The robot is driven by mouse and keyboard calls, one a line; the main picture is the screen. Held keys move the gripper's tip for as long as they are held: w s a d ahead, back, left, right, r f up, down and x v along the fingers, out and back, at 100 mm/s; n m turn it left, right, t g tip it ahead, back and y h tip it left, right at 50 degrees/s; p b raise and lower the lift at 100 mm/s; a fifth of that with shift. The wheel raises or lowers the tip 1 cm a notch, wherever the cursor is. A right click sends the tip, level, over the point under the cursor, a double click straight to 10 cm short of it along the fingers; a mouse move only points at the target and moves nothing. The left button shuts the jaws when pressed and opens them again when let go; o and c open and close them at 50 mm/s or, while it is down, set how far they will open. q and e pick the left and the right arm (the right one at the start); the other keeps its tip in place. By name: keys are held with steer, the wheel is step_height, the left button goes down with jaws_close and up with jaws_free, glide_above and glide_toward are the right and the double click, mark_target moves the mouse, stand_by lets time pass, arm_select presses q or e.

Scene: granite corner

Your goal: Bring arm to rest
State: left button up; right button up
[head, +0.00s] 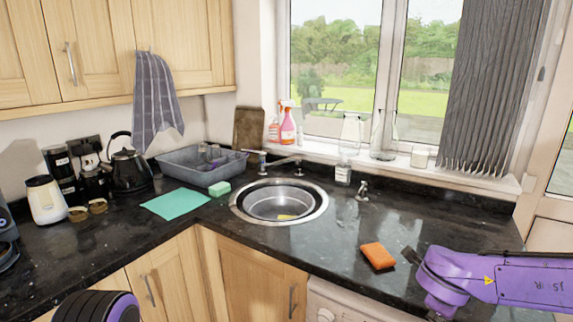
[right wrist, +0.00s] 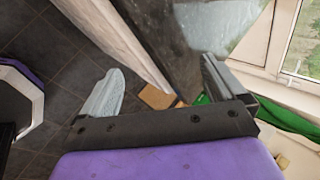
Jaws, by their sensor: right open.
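My right arm (head: 500,279) is purple and reaches in from the right of the head view over the dark worktop's right end. Its gripper fingers are hard to make out there. In the right wrist view my right gripper (right wrist: 160,66) is open, its two fingers wide apart with nothing held between them. Beyond it I see dark tiled floor, a pale upright panel and a dark surface. My left gripper is not in view; a dark, purple-edged part of me shows at the bottom left of the head view.
An orange sponge (head: 378,256) lies on the worktop just left of my right arm. Behind are the round sink (head: 318,207), its tap and the window. A teal cloth (head: 175,204), grey basin (head: 172,168) and black kettle (head: 127,170) stand left. Worktop between sink and sponge is clear.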

steer(key=s+a+f+n+t, duration=0.1)
steer(key=s+a+f+n, duration=0.15)
steer(key=f+n, duration=0.6)
steer(key=s+a+f+n+t, duration=0.15)
steer(key=s+f+n, duration=0.35)
steer(key=f, duration=0.7)
steer(key=s+f+n+g+y, duration=0.1)
steer(key=s+f+n, duration=0.3)
steer(key=s, duration=0.5)
steer(key=s+f+n+g+y, duration=0.1)
steer(key=s+f+n+g, duration=0.2)
steer(key=s+f, duration=0.5)
steer(key=shift+s+d+n+y, duration=0.15)
steer(key=shift+s+n+y, duration=0.3)
steer(key=shift+s, duration=0.75)
steer(key=shift+f, duration=0.1)
